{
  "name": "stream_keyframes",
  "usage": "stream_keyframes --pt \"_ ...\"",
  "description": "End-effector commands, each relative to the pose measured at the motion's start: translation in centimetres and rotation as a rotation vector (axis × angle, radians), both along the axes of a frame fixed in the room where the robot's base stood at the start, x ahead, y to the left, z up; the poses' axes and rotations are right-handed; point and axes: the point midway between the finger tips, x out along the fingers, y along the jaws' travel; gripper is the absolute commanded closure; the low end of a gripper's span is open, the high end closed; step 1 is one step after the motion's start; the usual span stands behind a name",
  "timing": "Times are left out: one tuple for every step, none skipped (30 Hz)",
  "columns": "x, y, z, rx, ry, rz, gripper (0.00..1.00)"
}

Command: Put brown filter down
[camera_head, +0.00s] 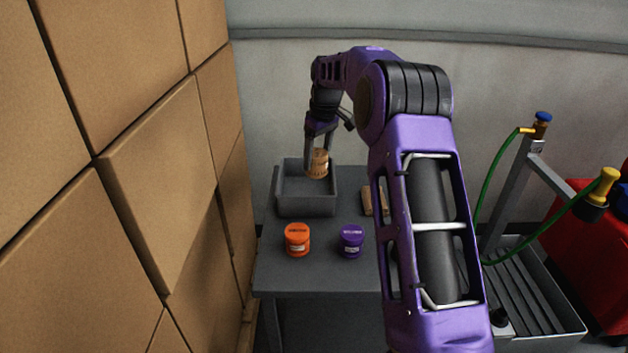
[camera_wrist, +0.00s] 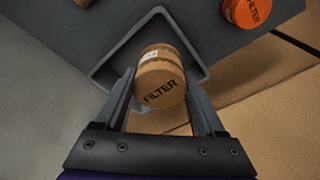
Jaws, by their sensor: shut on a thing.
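The brown filter (camera_head: 318,163) is a short tan cylinder held at my gripper (camera_head: 319,152) over the grey bin on the table. In the wrist view the brown filter (camera_wrist: 160,82) shows its end marked "FILTER", between the two fingers of my gripper (camera_wrist: 160,88). My gripper is shut on it. The open grey bin (camera_head: 306,210) stands at the back of the table, and its rim (camera_wrist: 108,52) shows beyond the filter in the wrist view. I cannot tell whether the filter touches the bin.
An orange filter (camera_head: 297,240) and a purple filter (camera_head: 351,241) stand on the grey table (camera_head: 320,275) in front of the bin. A brown block (camera_head: 367,201) lies right of the bin. Stacked cardboard boxes (camera_head: 150,180) rise close on the left. A red tank (camera_head: 590,240) stands at far right.

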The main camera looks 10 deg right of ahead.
Motion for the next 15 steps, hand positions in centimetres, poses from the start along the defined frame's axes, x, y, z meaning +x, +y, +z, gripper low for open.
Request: stream_keyframes --pt "0.0 0.0 -0.5 0.000 0.000 0.000 1.00" --pt "0.0 0.0 -0.8 -0.001 -0.001 0.000 1.00" --pt "0.0 0.0 -1.1 -0.001 0.000 -0.001 1.00" --pt "0.0 0.0 -1.5 0.000 0.001 -0.001 1.00" --pt "0.0 0.0 -1.9 0.000 0.001 -0.001 1.00" --pt "0.0 0.0 -2.6 -0.001 0.000 -0.001 1.00" --pt "-0.1 0.0 -3.1 0.000 0.001 -0.001 1.00" --pt "-0.1 0.0 -3.7 0.000 0.001 -0.001 1.00" --pt "-0.1 0.0 -4.3 -0.001 0.000 -0.001 1.00" --pt "-0.1 0.0 -4.8 -0.001 0.000 -0.001 1.00" --pt "0.0 0.0 -5.1 -0.001 0.000 -0.001 1.00" --pt "0.0 0.0 -5.5 -0.002 -0.001 0.000 1.00" --pt "0.0 0.0 -5.6 -0.001 -0.002 0.000 1.00" --pt "0.0 0.0 -5.7 -0.001 -0.002 0.000 1.00" --pt "0.0 0.0 -5.8 -0.001 -0.002 0.000 1.00"
